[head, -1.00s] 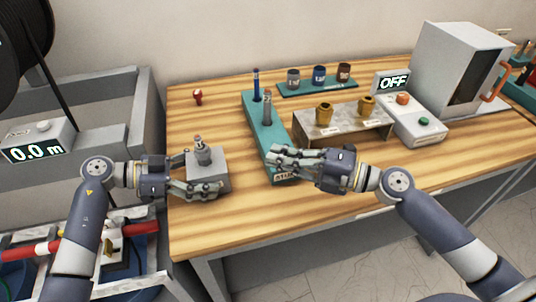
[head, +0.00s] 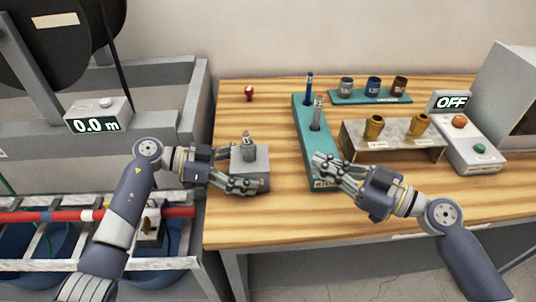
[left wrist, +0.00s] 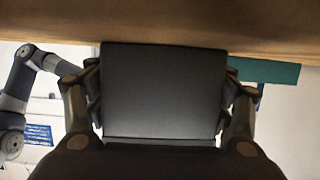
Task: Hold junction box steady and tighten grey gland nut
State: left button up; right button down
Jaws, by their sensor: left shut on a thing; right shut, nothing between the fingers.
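The grey junction box (head: 262,181) sits on the wooden table near its left front part. A grey gland with its nut (head: 249,149) stands upright on top, with a thin stub rising from it. My left gripper (head: 245,184) is shut on the junction box from the left. In the left wrist view the box (left wrist: 162,90) shows as a dark face between the two fingers. My right gripper (head: 322,168) is shut and empty, over the front part of the teal board, to the right of the box and apart from it.
The teal board (head: 304,125) holds upright tools. Behind are several small cups on a teal strip (head: 350,99). Two brass parts stand on a metal stand (head: 393,152). A box with an OFF display (head: 468,140) is at right. A red-topped item (head: 249,93) lies at back left.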

aim_at(251, 155)
jog(key=w+a+m, duration=0.1)
jog(key=a+m, duration=0.2)
jog(key=m, duration=0.3)
jog(key=w+a+f+m, duration=0.1)
jog(key=w+a+m, duration=0.1)
jog(key=a+m, duration=0.2)
jog(key=w+a+m, duration=0.2)
jog(key=a+m, duration=0.2)
jog(key=m, duration=0.5)
jog(key=shift+w+a+f+h, duration=0.15)
jog(key=shift+a+h, duration=0.05)
jog(key=shift+h, duration=0.1)
dwell(0.3)
jog(key=shift+s+a, duration=0.4)
jog(key=shift+a, duration=0.25)
jog(key=shift+s+a, duration=0.1)
jog(key=shift+a, duration=0.05)
